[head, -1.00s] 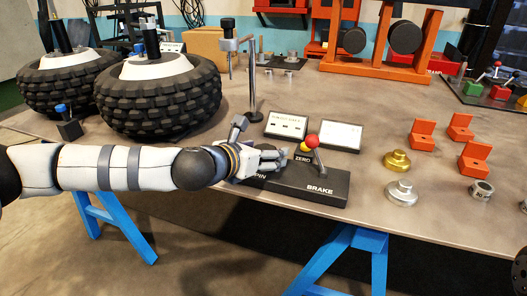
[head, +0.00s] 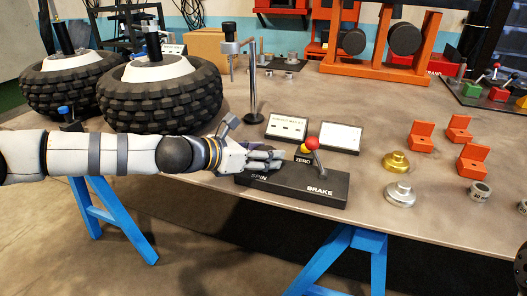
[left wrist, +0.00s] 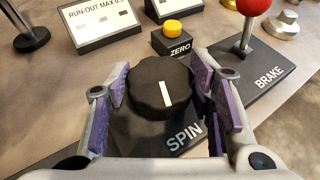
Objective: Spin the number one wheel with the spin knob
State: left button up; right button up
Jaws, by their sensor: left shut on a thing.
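The spin knob (left wrist: 162,86) is black and ridged with a white line, on the panel marked SPIN in the left wrist view. My left gripper (left wrist: 158,92) has one finger on each side of the knob and is shut on it. In the head view my left gripper (head: 272,160) hides most of the knob. Two knobbly black tyres with white hubs stand at the left: a nearer wheel (head: 160,103) and a farther wheel (head: 62,90). No number shows on either. My right gripper does not show.
The control panel (head: 300,188) also carries a yellow ZERO button (left wrist: 174,28) and a red-topped BRAKE lever (head: 312,144). Two small sign plates stand behind it. A gauge stand (head: 253,85) is beside the nearer wheel. Orange blocks and metal knobs lie to the right.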

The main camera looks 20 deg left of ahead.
pick_arm(q)
jog(key=shift+w+a+r+m+g+h, duration=0.1)
jog(key=shift+w+r+m+g+h, duration=0.05)
jog(key=shift+m+g+h, duration=0.6)
jog(key=shift+f+m+g+h, duration=0.3)
jog(key=shift+m+g+h, duration=0.45)
jog(key=shift+m, duration=0.3)
jog(key=m+g+h+b, duration=0.2)
jog(key=m+g+b, duration=0.1)
jog(key=shift+f+m+g+b, duration=0.3)
jog(key=shift+r+m+g+b, duration=0.3)
jog(key=shift+m+g+b, duration=0.3)
jog(key=shift+g+b, duration=0.15)
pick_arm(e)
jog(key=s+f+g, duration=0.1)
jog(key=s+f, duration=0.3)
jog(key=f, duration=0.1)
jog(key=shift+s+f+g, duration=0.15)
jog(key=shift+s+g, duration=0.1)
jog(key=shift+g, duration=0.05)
pick_arm(q)
jog(key=shift+h, duration=0.3)
jog(key=o, duration=1.2)
jog(key=shift+r, duration=0.1)
